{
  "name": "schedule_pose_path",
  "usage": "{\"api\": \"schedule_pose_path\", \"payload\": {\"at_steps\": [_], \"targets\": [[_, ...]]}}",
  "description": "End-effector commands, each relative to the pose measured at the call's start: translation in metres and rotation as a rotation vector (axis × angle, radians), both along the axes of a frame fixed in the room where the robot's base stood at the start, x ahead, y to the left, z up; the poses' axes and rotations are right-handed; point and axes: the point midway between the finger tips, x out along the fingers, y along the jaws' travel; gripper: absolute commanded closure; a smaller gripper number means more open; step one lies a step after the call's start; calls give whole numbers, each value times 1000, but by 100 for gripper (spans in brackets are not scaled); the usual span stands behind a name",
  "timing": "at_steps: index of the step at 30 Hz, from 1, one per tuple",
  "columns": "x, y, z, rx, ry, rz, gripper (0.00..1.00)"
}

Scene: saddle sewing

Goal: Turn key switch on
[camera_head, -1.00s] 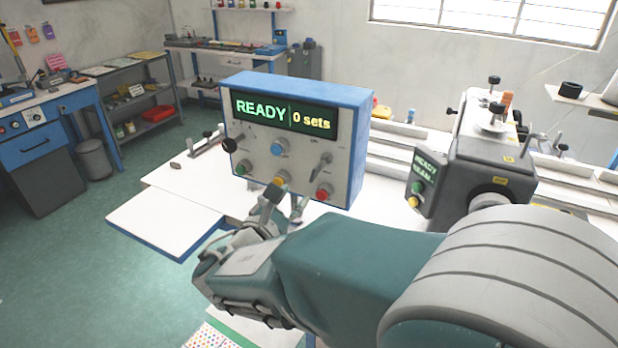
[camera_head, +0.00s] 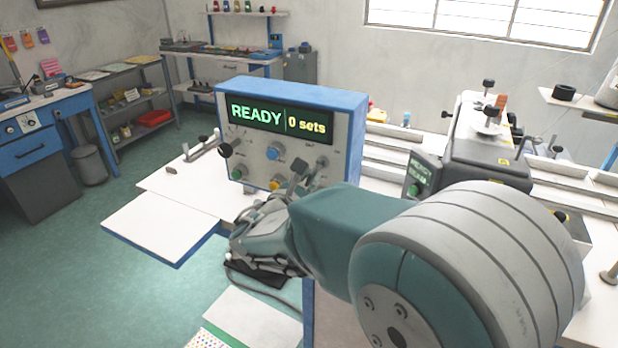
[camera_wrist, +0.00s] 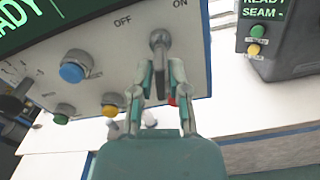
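The key switch (camera_wrist: 159,42) is a grey round knob with a lever, on the light front of a blue-edged control box (camera_head: 352,140). In the wrist view, OFF is printed to its upper left and ON to its upper right. Its lever hangs down between the two fingers of my gripper (camera_wrist: 161,70), which are spread with gaps on both sides. In the head view my gripper (camera_head: 309,175) is at the box's lower right, partly hiding the switch (camera_head: 322,163). The box display (camera_head: 280,117) reads "READY | 0 sets".
Blue (camera_wrist: 73,67), yellow (camera_wrist: 112,104) and green (camera_wrist: 63,113) buttons lie left of the switch. A red button (camera_wrist: 172,100) is partly hidden behind my gripper. A sewing machine (camera_head: 487,150) with its own small panel stands to the right. A white table extension (camera_head: 160,225) lies front left.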

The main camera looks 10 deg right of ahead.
Motion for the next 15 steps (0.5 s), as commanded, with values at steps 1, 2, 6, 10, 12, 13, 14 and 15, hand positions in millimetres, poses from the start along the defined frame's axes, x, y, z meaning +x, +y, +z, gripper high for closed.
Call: {"api": "schedule_pose_path", "payload": {"at_steps": [1, 2, 6, 10, 12, 13, 14, 15], "targets": [[0, 1, 0, 0, 0, 2, 100], [1, 0, 0, 0, -1, 2, 100], [1, 0, 1, 0, -2, 3, 100], [1, 0, 2, 5, -7, 4, 100], [1, 0, 2, 15, -15, 4, 100], [1, 0, 2, 21, -21, 3, 100], [1, 0, 2, 28, -26, 3, 100], [1, 0, 2, 40, -36, 3, 100]]}}
